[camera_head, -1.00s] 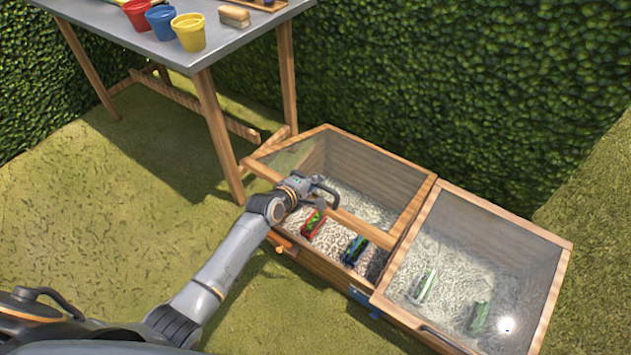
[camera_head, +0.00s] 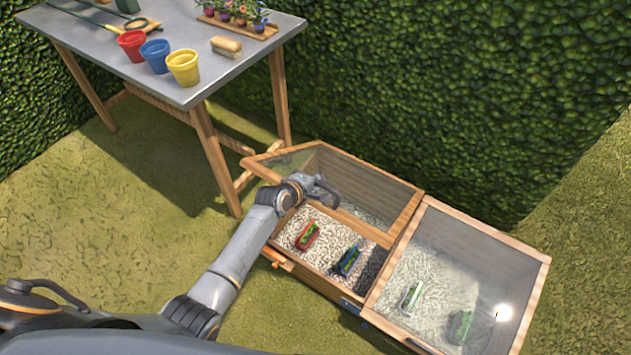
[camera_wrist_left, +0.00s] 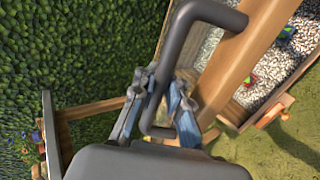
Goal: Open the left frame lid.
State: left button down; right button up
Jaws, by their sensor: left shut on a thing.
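The left frame lid (camera_head: 372,232) is a glass panel in a wooden rim on the left half of the wooden cold frame. It is raised and tilted, with its front edge lifted clear of the box. Its dark grey bar handle (camera_wrist_left: 172,55) crosses the left wrist view, fixed to the lid's wooden rail. My left gripper (camera_head: 322,190) is at this front rail, and its fingers (camera_wrist_left: 162,92) are shut around the handle. In the head view the gripper partly hides the handle. My right gripper is out of view.
Below the lid, a red planter (camera_head: 307,236) and a blue planter (camera_head: 348,260) sit on pale gravel. The right frame lid (camera_head: 440,268) is closed over two more planters. A grey table (camera_head: 100,50) with coloured pots stands at left. A hedge is close behind the frame.

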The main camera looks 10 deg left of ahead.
pick_arm(q)
jog(key=shift+w+a+r+p, duration=0.1)
jog(key=shift+w+r+p, duration=0.2)
jog(key=shift+w+r, duration=0.55)
jog(key=shift+w+d+r+p, duration=0.25)
jog(key=shift+w+r, duration=0.15)
jog(key=shift+r, duration=0.2)
jog(key=shift+w+d+r+p, duration=0.15)
jog(key=shift+w+r+p, duration=0.1)
jog(key=shift+w+r, duration=0.25)
jog(key=shift+r, duration=0.1)
jog(key=shift+s, duration=0.1)
jog(key=c, duration=1.4)
grip_release()
jog(key=shift+o, duration=0.3)
jog(key=shift+s, duration=0.15)
jog(key=shift+d, duration=0.1)
jog(key=shift+s, duration=0.15)
